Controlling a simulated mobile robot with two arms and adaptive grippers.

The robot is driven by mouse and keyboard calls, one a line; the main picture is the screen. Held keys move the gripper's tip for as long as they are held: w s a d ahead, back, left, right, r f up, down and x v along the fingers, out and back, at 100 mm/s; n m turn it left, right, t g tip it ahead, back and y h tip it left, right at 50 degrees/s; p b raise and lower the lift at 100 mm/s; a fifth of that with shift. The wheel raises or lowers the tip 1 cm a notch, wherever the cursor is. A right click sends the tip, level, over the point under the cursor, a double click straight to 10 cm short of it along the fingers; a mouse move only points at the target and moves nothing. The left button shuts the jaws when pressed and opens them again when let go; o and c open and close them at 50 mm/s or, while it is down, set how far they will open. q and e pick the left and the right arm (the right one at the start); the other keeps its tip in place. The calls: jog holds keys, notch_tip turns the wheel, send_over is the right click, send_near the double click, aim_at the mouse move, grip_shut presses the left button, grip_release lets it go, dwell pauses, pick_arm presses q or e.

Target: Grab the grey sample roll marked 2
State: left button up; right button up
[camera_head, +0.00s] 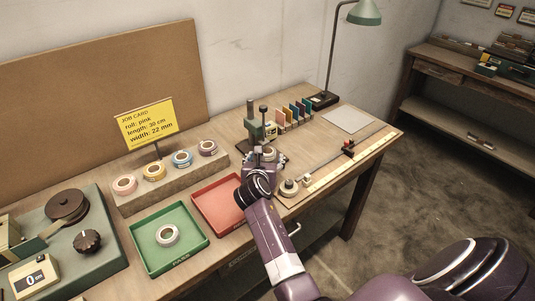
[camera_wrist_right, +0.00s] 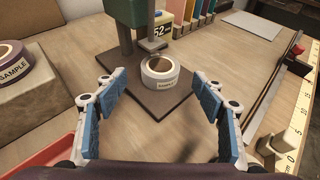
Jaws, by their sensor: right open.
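In the head view the roll (camera_head: 269,152) is partly hidden by my right gripper. My right gripper (camera_wrist_right: 158,92) is open and empty; its two blue-padded fingers are apart, with the roll ahead between them in the wrist view. In the head view the right gripper (camera_head: 266,160) is at the stand. Another grey-white roll (camera_head: 167,242) lies in the green tray. My left gripper is not in view.
A wooden rack (camera_head: 190,177) holds pink, yellow, blue and purple rolls left of the stand. A red tray (camera_head: 206,202) lies left of my right gripper. A ruler board (camera_head: 335,172) lies to the right, and colour cards (camera_head: 294,112) stand behind.

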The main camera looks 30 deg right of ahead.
aim_at(268, 150)
jog(key=x, duration=0.4)
jog(key=shift+w+d, duration=0.15)
jog(key=c, duration=1.1)
jog(key=shift+c, duration=0.2)
jog(key=shift+r, duration=0.15)
